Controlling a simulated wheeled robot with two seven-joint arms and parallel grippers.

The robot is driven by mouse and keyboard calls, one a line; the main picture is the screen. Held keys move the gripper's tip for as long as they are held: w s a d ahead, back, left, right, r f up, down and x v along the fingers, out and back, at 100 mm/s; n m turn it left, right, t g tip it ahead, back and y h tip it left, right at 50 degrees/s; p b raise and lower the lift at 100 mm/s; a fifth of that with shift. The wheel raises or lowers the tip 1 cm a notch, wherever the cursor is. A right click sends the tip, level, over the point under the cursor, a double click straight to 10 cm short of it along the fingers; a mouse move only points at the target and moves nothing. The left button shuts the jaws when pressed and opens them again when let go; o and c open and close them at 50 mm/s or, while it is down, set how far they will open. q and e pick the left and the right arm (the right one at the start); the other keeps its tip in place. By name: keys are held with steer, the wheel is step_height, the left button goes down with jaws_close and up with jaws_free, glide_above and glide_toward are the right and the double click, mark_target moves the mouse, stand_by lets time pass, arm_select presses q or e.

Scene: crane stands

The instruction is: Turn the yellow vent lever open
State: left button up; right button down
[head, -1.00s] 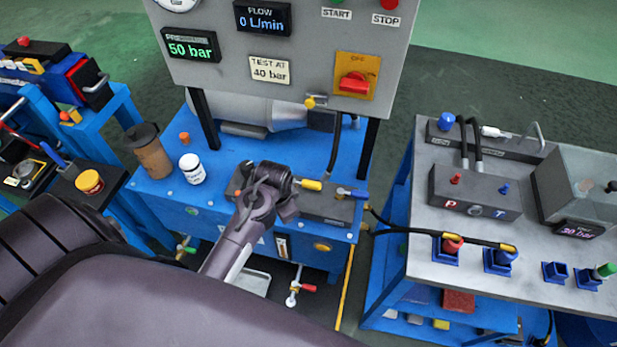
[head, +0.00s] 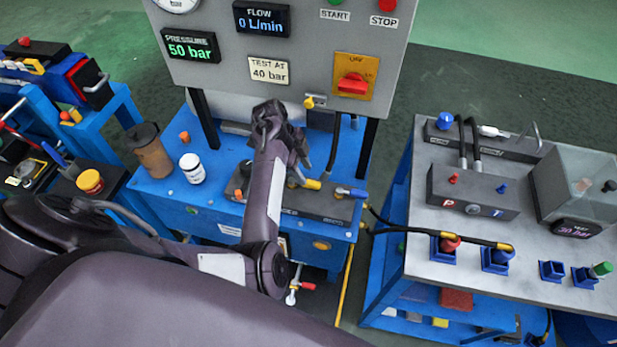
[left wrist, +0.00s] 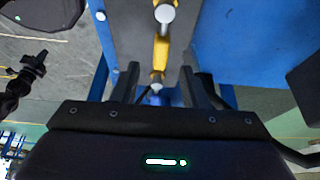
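The yellow vent lever (head: 312,184) sits on the dark valve block (head: 330,205) on the blue bench, with its left end hidden by my left arm. In the left wrist view the yellow lever (left wrist: 161,52) lies lengthwise ahead of the fingers, with a round grey knob at its far end. My left gripper (left wrist: 157,82) is open, its two fingers apart on either side of the lever's line. In the head view my left gripper (head: 298,172) is largely hidden behind its wrist, close to the lever. No contact is visible. My right gripper is not in view.
A blue lever (head: 352,193) is right of the yellow one. The grey panel (head: 220,80) stands behind, with a red switch (head: 353,83) and a display reading 50 bar. A white jar (head: 192,168) and brown cup (head: 150,152) stand left. Hoses run to the right bench (head: 425,262).

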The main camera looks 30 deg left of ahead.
mark_target(310, 182)
arm_select(q)
steer(key=shift+x, duration=2.3)
steer(key=shift+c, duration=0.4)
jaws_close()
